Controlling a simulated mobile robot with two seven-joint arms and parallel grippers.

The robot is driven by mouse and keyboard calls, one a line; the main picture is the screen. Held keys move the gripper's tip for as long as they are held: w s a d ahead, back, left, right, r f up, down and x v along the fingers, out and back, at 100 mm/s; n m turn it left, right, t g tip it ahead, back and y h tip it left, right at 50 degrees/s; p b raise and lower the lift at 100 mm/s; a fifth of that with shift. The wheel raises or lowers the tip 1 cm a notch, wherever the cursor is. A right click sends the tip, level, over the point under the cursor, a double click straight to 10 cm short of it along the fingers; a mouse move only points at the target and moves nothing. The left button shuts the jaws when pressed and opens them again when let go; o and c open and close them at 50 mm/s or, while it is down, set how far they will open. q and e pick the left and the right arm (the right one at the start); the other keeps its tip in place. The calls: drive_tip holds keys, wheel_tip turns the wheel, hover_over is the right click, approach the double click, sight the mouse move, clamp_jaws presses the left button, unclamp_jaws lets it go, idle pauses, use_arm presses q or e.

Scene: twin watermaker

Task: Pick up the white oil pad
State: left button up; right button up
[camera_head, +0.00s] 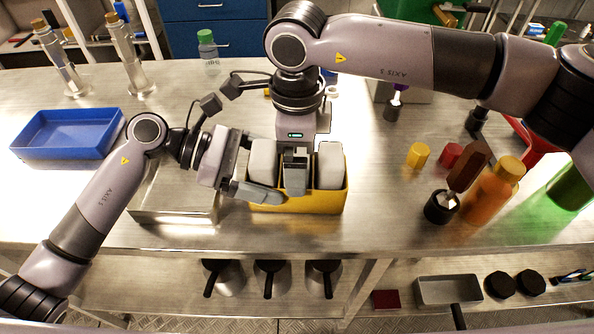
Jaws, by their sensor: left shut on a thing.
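A yellow bin (315,202) stands on the metal table in the middle of the head view. One white pad (263,160) stands at the bin's left end, and another white pad (330,166) stands at its right end. My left gripper (268,180) reaches in from the left and is shut on the left white pad, with a grey finger across its lower front. My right gripper (296,180) points down between the two pads. Its far finger is hidden, so its opening cannot be told. The bin's inside is mostly covered.
A metal box (175,200) stands left of the bin, under my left wrist. A blue tray (62,150) lies farther left. An orange bottle (490,195), a yellow cap (418,155) and a red cap (450,154) stand on the right. The table's front edge is close to the bin.

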drive_tip(key=c, duration=1)
drive_tip(key=shift+c, duration=0.2)
wheel_tip(320, 180, up, 18)
drive_tip(key=o, duration=0.4)
drive_tip(key=c, duration=0.3)
use_arm(q)
drive_tip(key=o, duration=0.7)
